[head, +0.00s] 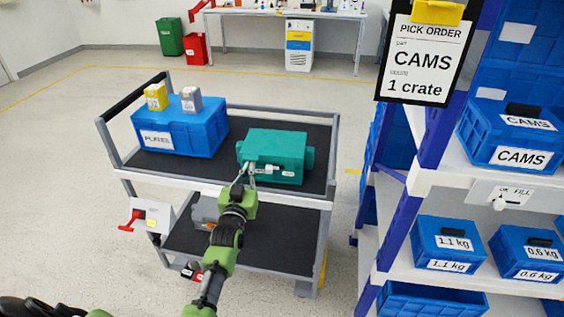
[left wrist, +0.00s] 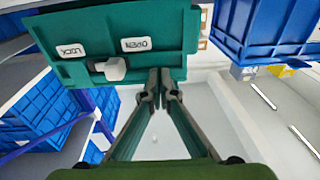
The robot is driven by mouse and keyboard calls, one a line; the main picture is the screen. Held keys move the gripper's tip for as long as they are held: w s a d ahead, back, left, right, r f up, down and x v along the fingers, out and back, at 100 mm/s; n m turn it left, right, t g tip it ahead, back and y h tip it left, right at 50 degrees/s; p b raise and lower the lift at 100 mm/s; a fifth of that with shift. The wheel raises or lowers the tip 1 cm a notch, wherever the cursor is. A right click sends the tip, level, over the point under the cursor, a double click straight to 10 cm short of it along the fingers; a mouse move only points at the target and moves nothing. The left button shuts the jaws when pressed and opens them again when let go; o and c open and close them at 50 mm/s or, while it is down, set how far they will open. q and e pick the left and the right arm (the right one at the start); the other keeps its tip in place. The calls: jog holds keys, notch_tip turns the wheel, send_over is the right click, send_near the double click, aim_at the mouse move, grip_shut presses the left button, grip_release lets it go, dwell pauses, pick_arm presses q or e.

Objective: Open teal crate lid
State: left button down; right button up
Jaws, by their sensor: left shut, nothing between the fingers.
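The teal crate (head: 276,147) sits with its lid closed on the right part of the cart's top shelf. The crate's front also shows upside down in the left wrist view (left wrist: 172,30), with a LOCK label (left wrist: 70,50), an OPEN label (left wrist: 134,44) and a pale grey switch knob (left wrist: 113,68) by them. My left gripper (head: 249,168) is at the crate's front face. In the left wrist view its fingertips (left wrist: 158,78) are together and empty, beside the knob and apart from it. Contact with the crate face cannot be told. My right gripper is not in view.
A blue crate (head: 190,135) with a yellow and a grey item on top stands left on the cart (head: 225,185). A blue-and-white rack (head: 437,130) with several blue bins stands at the right. Floor left of the cart is clear.

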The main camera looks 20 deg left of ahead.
pick_arm(q)
notch_tip(320, 180, up, 6)
jog(key=p, duration=0.5)
dwell(0.5)
jog(key=shift+p, duration=0.3)
jog(key=shift+w+a+r+p, duration=0.15)
jog(key=shift+w+r+p, duration=0.15)
jog(key=shift+w+r, duration=0.25)
jog(key=shift+w+a+r+p, duration=0.15)
jog(key=shift+w+r+p, duration=0.2)
jog(key=shift+r, duration=0.45)
jog(key=shift+w+a+r+p, duration=0.15)
jog(key=shift+w+r+p, duration=0.1)
jog(key=shift+w+r, duration=0.35)
jog(key=shift+r, duration=0.1)
jog(key=shift+w+a+r+b, duration=0.25)
jog(key=shift+w+r, duration=0.15)
jog(key=shift+w, duration=0.4)
jog(key=shift+w+a+r+b, duration=0.2)
jog(key=shift+w+r, duration=0.15)
jog(key=shift+w, duration=0.4)
jog(key=shift+w+a+r+b, duration=0.25)
jog(key=shift+w+r, duration=0.15)
jog(key=shift+w, duration=0.4)
